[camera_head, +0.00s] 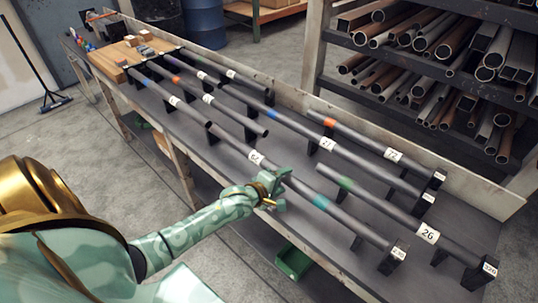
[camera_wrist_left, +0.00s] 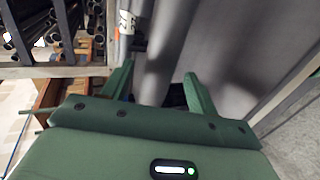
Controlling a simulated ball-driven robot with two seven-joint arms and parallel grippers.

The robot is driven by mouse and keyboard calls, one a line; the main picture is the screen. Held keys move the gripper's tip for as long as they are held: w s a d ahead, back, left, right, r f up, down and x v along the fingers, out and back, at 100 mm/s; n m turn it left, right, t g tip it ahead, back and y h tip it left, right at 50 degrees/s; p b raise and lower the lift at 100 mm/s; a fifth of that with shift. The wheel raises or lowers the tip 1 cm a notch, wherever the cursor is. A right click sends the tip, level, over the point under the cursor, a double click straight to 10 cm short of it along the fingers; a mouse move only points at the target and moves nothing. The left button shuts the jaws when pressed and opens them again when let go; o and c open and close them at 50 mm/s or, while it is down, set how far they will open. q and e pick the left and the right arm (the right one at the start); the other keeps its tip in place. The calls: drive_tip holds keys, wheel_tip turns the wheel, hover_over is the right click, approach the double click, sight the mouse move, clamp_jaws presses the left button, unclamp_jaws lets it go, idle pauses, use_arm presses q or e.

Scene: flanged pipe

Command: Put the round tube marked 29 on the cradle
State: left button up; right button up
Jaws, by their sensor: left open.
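I cannot read a clear 29 on any tube. A long grey tube with a teal band (camera_head: 320,202) lies across black supports along the near side of the bench; its white label (camera_head: 255,157) is too small to read surely. My left gripper (camera_head: 277,186) is open beside this tube, between its label and its teal band. Black cradle blocks (camera_head: 390,262) stand at the right end; which cradle is meant I cannot tell. My right gripper is out of view.
A tube labelled 26 (camera_head: 428,236) and one labelled 72 (camera_head: 393,156) lie nearby, among several other tubes. A raised pale board (camera_head: 460,186) edges the bench's back. A pipe rack (camera_head: 330,60) stands behind. A green bin (camera_head: 293,262) sits below the front edge.

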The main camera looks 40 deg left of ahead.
use_arm(q)
drive_tip(key=p+v, duration=0.5)
drive_tip(key=v, duration=1)
drive_tip(key=shift+s+r, duration=0.2)
drive_tip(key=shift+s, duration=0.05)
